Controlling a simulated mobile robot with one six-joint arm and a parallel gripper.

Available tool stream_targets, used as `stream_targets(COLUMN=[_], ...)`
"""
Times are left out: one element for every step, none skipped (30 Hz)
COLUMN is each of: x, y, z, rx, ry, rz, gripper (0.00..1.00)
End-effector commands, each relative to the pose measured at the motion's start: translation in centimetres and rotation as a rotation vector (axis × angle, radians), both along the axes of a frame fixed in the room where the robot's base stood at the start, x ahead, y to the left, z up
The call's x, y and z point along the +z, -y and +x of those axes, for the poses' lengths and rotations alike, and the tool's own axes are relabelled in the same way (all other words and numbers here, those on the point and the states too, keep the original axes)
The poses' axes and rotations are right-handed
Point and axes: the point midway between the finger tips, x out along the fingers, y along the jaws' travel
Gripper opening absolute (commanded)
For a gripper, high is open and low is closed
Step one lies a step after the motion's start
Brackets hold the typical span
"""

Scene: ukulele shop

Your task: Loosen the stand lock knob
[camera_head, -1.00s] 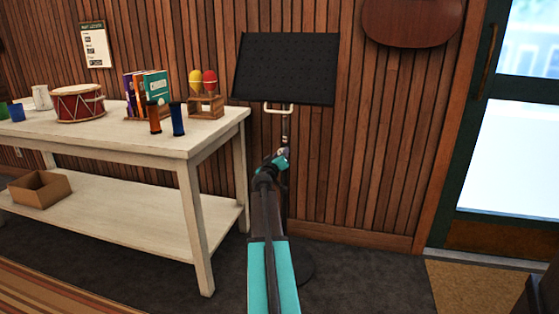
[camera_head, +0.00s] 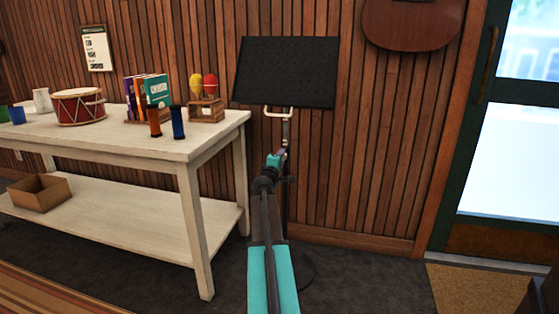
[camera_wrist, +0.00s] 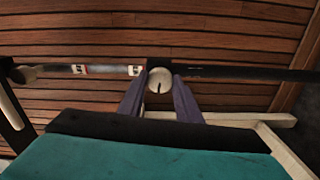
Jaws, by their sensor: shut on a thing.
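The music stand has a black tilted desk (camera_head: 286,72) and a thin pole (camera_head: 287,127) in front of the wood wall. In the wrist view the pole (camera_wrist: 230,73) runs across the picture. The pale round lock knob (camera_wrist: 160,79), with a dark mark on its face, sits on the pole at the middle. My gripper (camera_wrist: 159,92) is shut on the knob, one purple-grey finger on each side. In the head view my gripper (camera_head: 281,154) is at the pole below the desk, and the knob is too small or hidden there to make out.
A white table (camera_head: 150,142) stands at the left with a drum (camera_head: 78,107), books (camera_head: 148,98), maracas (camera_head: 203,90) and shakers. A cardboard box (camera_head: 40,193) is on its lower shelf. A door (camera_head: 505,150) is at the right.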

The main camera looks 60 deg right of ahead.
Motion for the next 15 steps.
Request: stream_targets(x=[0.08,0.09,0.09,0.10,0.10,0.09,0.07,0.07,0.07,0.06,0.05,0.04,0.03,0.02,0.01], y=[0.46,0.47,0.46,0.47,0.46,0.47,0.47,0.48,0.47,0.47,0.48,0.48,0.48,0.48,0.49], z=[-0.90,-0.90,-0.91,-0.91,-0.91,-0.90,-0.92,-0.91,-0.91,-0.91,-0.92,-0.92,-0.92,-0.92,-0.92], rx=[-0.020,-0.020,-0.020,-0.020,-0.020,-0.020,-0.020,-0.020,-0.020,-0.020,-0.020,-0.020,-0.020,-0.020,-0.020], ry=[-0.039,-0.062,-0.090,-0.111,-0.131,-0.154,-0.171,-0.186,-0.205,-0.217,-0.228,-0.241,-0.249,-0.257,-0.264], rz=[-0.010,-0.018,-0.027,-0.034,-0.040,-0.047,-0.052,-0.057,-0.063,-0.067,-0.071,-0.075,-0.078,-0.080,-0.082], gripper=[0.09,0.09,0.09,0.09,0.09,0.09,0.09,0.09,0.09,0.09,0.09,0.09,0.09,0.09,0.09])
